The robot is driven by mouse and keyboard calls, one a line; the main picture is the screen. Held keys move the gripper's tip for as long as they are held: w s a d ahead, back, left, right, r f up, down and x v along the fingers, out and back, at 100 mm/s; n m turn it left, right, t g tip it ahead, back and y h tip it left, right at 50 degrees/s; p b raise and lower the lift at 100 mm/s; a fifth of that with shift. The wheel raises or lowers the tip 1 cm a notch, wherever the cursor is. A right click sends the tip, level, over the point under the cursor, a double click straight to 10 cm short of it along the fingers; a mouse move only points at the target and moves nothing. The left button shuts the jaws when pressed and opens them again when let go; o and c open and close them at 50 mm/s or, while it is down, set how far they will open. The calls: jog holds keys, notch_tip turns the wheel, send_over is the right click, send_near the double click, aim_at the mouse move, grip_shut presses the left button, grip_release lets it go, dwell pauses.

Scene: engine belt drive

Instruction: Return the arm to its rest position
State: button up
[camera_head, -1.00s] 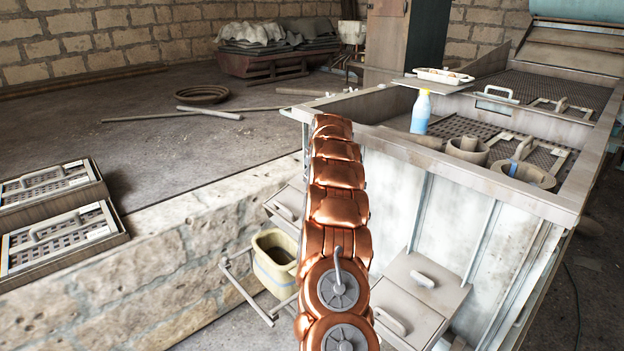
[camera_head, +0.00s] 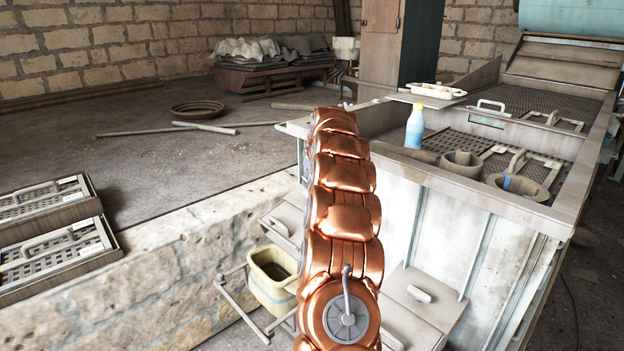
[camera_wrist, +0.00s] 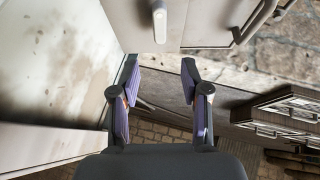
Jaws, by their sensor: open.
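My gripper (camera_wrist: 160,88) shows in the wrist view with its two purple-padded fingers apart and nothing between them. Beyond the fingers are a pale cabinet face with a light handle (camera_wrist: 159,20) and the stone ledge. My copper-coloured arm rises up the middle of the head view in front of the metal machine housing (camera_head: 470,235). My gripper is hidden in the head view.
A yellow bucket (camera_head: 273,279) hangs left of my arm. A blue-and-white bottle (camera_head: 415,127), a white tray (camera_head: 438,91) and a round pot (camera_head: 462,163) stand on the housing. Slotted crates (camera_head: 55,252) lie on the ledge at left.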

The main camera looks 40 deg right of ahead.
dwell(0.3)
jog(key=s+a+r+g+y, duration=0.1)
jog(key=a+r, duration=0.1)
jog(key=a, duration=0.8)
jog(key=s+a+r+y, duration=0.1)
jog(key=a+y, duration=0.1)
jog(key=a, duration=0.7)
jog(key=s+a+r+g+p, duration=0.1)
jog(key=s+a, duration=0.3)
jog(key=a, duration=0.4)
jog(key=s+a+g+p, duration=0.1)
jog(key=s+a, duration=0.4)
jog(key=a, duration=0.3)
jog(key=s+a+g, duration=0.2)
jog(key=s+a, duration=0.8)
jog(key=s, duration=0.4)
jog(key=s+a+f+g, duration=0.1)
jog(key=s+a+f, duration=0.1)
jog(key=s, duration=0.8)
jog(key=s+a+f+g+p, duration=0.1)
jog(key=s+a+f, duration=0.1)
jog(key=s, duration=0.8)
jog(key=shift+f+m+g, duration=0.3)
jog(key=shift+f+m, duration=0.1)
jog(key=shift+f, duration=0.3)
jog(key=shift+s, duration=0.1)
jog(key=shift+c, duration=0.3)
jog(key=shift+d, duration=0.1)
